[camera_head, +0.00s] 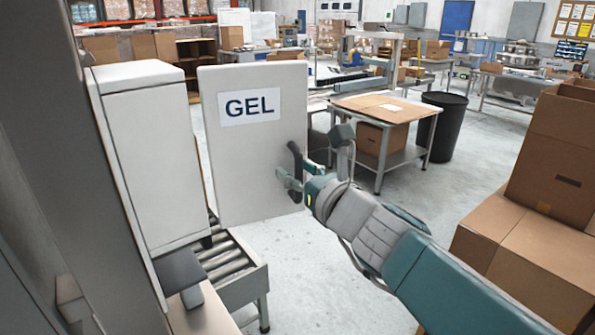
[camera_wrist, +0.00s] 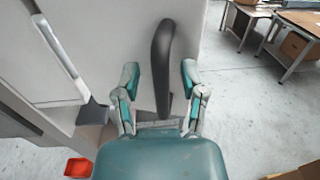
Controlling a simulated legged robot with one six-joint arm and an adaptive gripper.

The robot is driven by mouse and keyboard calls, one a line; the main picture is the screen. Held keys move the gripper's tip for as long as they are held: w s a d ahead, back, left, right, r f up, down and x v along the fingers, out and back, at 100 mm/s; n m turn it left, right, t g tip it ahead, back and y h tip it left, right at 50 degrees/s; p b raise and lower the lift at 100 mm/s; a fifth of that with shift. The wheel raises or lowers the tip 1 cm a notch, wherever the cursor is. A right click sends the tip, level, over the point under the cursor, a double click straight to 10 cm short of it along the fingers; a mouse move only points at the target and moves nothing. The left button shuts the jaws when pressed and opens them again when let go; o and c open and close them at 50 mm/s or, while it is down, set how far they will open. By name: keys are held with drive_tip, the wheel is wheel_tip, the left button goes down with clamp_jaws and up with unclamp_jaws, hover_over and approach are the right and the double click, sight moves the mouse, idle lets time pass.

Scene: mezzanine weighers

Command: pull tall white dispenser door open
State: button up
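The tall white dispenser (camera_head: 150,155) stands at the left in the head view. Its flat door (camera_head: 245,165), labelled GEL, stands out to the right of the body, with a narrow gap showing between them. The door also fills the upper middle of the wrist view (camera_wrist: 110,45). A dark curved handle (camera_head: 296,160) is near the door's right edge. My gripper (camera_head: 290,182) is at the handle. In the wrist view the handle (camera_wrist: 162,60) stands between the fingers of my gripper (camera_wrist: 160,75), with gaps on both sides. The fingers are apart.
A roller conveyor (camera_head: 230,265) runs below the dispenser. Stacked cardboard boxes (camera_head: 535,240) stand close on the right. A table (camera_head: 385,108) and a black bin (camera_head: 445,125) stand behind my arm. A red bin (camera_wrist: 78,167) is low in the wrist view. Open floor (camera_head: 310,280) lies in front.

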drive_tip(key=v, duration=1.2)
drive_tip(key=shift+f, duration=0.15)
drive_tip(key=shift+a, duration=0.1)
